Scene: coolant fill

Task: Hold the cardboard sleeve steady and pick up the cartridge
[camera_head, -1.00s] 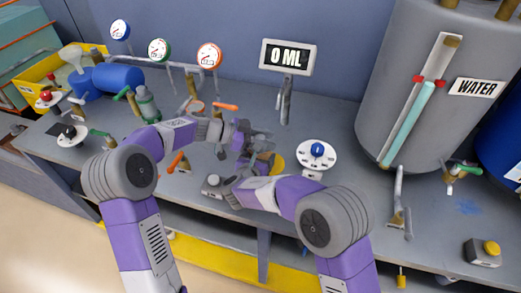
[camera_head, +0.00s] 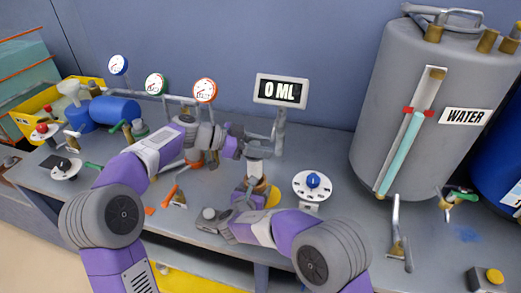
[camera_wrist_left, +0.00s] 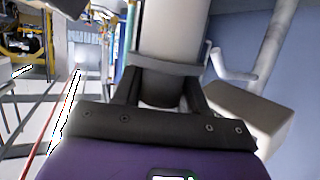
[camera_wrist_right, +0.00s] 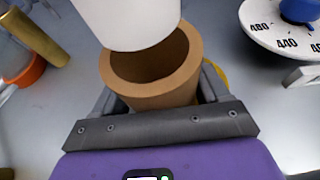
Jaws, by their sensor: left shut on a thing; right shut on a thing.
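The cartridge (camera_head: 260,149) is a pale, whitish cylinder; my left gripper (camera_head: 246,148) is shut on it and holds it above the sleeve. In the left wrist view the cartridge (camera_wrist_left: 173,35) stands between the two fingers. The cardboard sleeve (camera_head: 261,186) is a brown open tube, and my right gripper (camera_head: 256,199) is shut around it at the bench. In the right wrist view the sleeve (camera_wrist_right: 150,85) shows a dark, hollow opening, with the lower end of the cartridge (camera_wrist_right: 130,20) above its far rim, clear of it.
A display (camera_head: 283,91) reading 0 ML stands behind. A white dial with a blue knob (camera_head: 313,181) is right of the sleeve. A grey water tank (camera_head: 395,100) stands further right. Gauges (camera_head: 204,90) and pipes line the back left. An orange-handled valve (camera_head: 170,195) is left of the sleeve.

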